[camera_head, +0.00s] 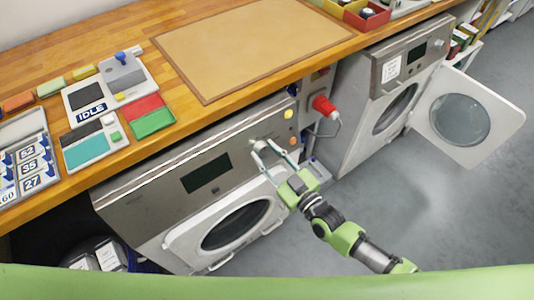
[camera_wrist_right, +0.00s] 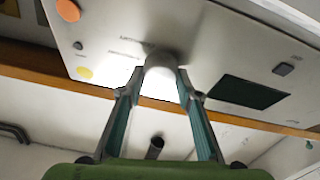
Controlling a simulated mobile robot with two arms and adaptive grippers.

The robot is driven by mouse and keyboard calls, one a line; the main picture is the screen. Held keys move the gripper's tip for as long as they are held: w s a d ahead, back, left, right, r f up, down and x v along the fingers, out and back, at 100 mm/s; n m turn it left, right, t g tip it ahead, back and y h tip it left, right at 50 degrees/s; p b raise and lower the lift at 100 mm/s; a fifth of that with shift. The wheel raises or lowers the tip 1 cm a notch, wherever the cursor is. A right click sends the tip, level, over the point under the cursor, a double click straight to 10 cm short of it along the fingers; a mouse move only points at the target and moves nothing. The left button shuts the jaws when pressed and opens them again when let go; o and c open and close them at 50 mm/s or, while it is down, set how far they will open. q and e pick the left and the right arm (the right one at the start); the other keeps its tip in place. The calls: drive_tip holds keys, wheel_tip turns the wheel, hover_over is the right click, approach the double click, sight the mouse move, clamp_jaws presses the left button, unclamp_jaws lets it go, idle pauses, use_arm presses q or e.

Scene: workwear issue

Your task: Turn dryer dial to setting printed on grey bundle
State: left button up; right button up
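The dryer (camera_head: 150,205) under the counter has a metal front panel with a dark display and a round door below. Its pale dial (camera_head: 257,146) is partly covered by my right gripper (camera_head: 273,149). In the right wrist view the pale dial (camera_wrist_right: 161,66) sits between the fingertips of the right gripper (camera_wrist_right: 160,82), which appear to touch both its sides. The dial's setting cannot be read. Pale grey-white bundles (camera_head: 110,256) lie low at the left under the counter; their print is too small to read. My left gripper is not in view.
A red plug-like part (camera_head: 324,106) sticks out right of the panel. A second machine (camera_head: 372,82) has its round door (camera_head: 460,118) swung open. The wooden counter (camera_head: 190,115) holds an IDLE board (camera_head: 90,110) and number cards (camera_head: 30,165). Grey floor is clear at right.

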drive_tip(key=shift+m, duration=0.3)
drive_tip(key=m+h+p, duration=0.1)
drive_tip(key=m, duration=0.2)
drive_tip(key=m+t+h+p, duration=0.1)
drive_tip(key=m, duration=0.2)
drive_tip(key=shift+r+p, duration=0.15)
drive_tip(key=shift+p, duration=0.25)
drive_tip(key=shift+m+h+p, duration=0.8)
drive_tip(key=shift+m+p, duration=0.05)
drive_tip(key=shift+m, duration=1.15)
drive_tip(key=o, duration=1.1)
drive_tip(key=shift+o, duration=0.2)
